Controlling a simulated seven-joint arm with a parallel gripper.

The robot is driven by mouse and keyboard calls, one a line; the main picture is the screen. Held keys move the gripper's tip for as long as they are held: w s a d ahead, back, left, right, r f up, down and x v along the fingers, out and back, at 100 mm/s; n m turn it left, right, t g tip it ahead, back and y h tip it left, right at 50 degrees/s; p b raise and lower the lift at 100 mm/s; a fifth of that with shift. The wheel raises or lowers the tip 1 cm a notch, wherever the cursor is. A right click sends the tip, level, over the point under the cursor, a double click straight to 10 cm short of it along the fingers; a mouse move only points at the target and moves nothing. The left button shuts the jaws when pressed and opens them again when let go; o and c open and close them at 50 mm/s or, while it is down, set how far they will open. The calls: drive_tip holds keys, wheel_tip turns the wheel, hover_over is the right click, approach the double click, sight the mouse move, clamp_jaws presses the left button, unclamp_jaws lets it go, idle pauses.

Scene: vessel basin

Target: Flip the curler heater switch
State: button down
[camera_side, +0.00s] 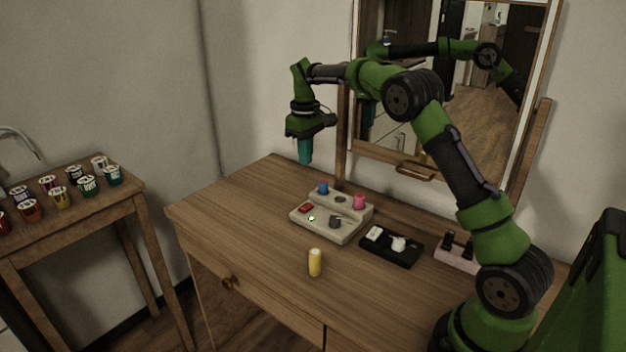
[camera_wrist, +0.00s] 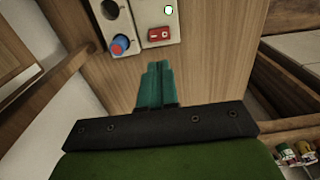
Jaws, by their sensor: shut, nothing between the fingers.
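The curler heater (camera_side: 331,230) is a beige stepped box on the wooden dresser, with a red switch (camera_side: 306,208) at its left end. A small light with a bright green-white glow (camera_side: 311,218) sits beside the switch. The wrist view shows the red rocker switch (camera_wrist: 158,34) with white marks, and the lit indicator (camera_wrist: 169,10). My gripper (camera_side: 304,161) has teal fingers pointing down, shut and empty, well above the dresser near its back left edge. In the wrist view the fingertips (camera_wrist: 158,66) appear just below the switch, apart from it.
Blue (camera_side: 323,188) and pink (camera_side: 359,201) curlers stand in the heater; a yellow curler (camera_side: 315,262) stands in front. A black tray (camera_side: 391,249) and pink holder (camera_side: 457,255) lie right. A mirror (camera_side: 450,80) rises behind. The dresser's left part is clear.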

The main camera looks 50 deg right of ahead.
sight(304, 209)
drive_tip(key=shift+r, duration=0.4)
drive_tip(key=shift+a, duration=0.4)
drive_tip(key=shift+f, duration=0.1)
wheel_tip(304, 209, down, 14)
drive_tip(key=shift+r, duration=0.15)
drive_tip(key=shift+a+f, duration=0.1)
drive_tip(key=shift+f, duration=0.1)
